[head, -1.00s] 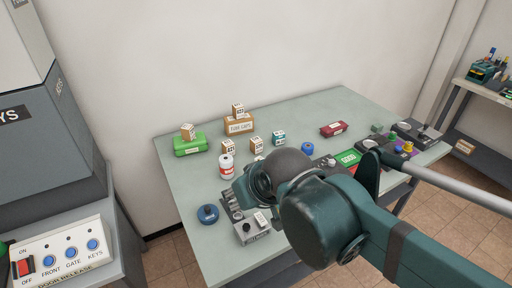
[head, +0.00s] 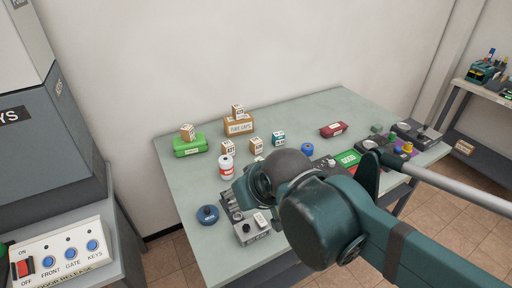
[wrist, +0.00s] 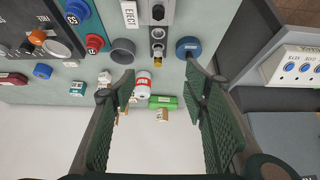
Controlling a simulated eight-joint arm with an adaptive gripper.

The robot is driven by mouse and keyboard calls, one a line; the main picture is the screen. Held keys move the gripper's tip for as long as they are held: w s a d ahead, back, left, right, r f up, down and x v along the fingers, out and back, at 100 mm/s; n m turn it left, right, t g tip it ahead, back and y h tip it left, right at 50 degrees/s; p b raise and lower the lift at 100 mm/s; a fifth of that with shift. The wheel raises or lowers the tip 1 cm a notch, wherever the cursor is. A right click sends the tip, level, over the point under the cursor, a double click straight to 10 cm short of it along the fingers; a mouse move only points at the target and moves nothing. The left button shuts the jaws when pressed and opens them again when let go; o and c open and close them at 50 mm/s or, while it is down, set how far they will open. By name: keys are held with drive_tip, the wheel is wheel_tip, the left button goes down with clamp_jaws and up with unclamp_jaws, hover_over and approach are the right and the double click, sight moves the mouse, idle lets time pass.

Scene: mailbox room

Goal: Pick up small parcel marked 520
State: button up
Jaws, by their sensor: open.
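Several small brown parcels with white printed labels are on the table in the head view. One parcel (head: 187,131) sits on a green box (head: 188,147), one parcel (head: 238,111) sits on the fuse caps box (head: 239,126), and two parcels (head: 228,147) (head: 257,145) stand on the table. A teal parcel (head: 278,138) stands to their right. I cannot read for certain which is marked 520. My gripper (wrist: 160,75) is open and empty in the wrist view, its fingers above the table; a parcel (wrist: 162,115) on the green box shows between them.
A white can with a red band (head: 226,168) stands near the parcels, and shows between my fingers in the wrist view (wrist: 143,86). A blue round object (head: 207,214), control boxes (head: 252,229) and a dark red box (head: 333,129) are also on the table (head: 190,192). The wall is behind.

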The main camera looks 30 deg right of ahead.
drive_tip(key=w+d+r+m+g+p, duration=0.1)
drive_tip(key=w+d+r+m+p, duration=0.15)
drive_tip(key=w, duration=0.35)
drive_tip(key=w+d+r+m+g+p, duration=0.1)
drive_tip(key=w+d+r+m+p, duration=0.1)
drive_tip(key=w+r, duration=0.25)
drive_tip(key=m+g+p, duration=0.5)
drive_tip(key=m+p, duration=0.7)
hover_over(256, 140)
drive_tip(key=f, duration=1.2)
drive_tip(key=shift+s+a+f, duration=0.15)
drive_tip(key=shift+a+f, duration=0.15)
drive_tip(key=shift+f, duration=0.1)
drive_tip(key=shift+d+f+m, duration=0.25)
drive_tip(key=shift+f+m, duration=0.1)
drive_tip(key=shift+f, duration=0.05)
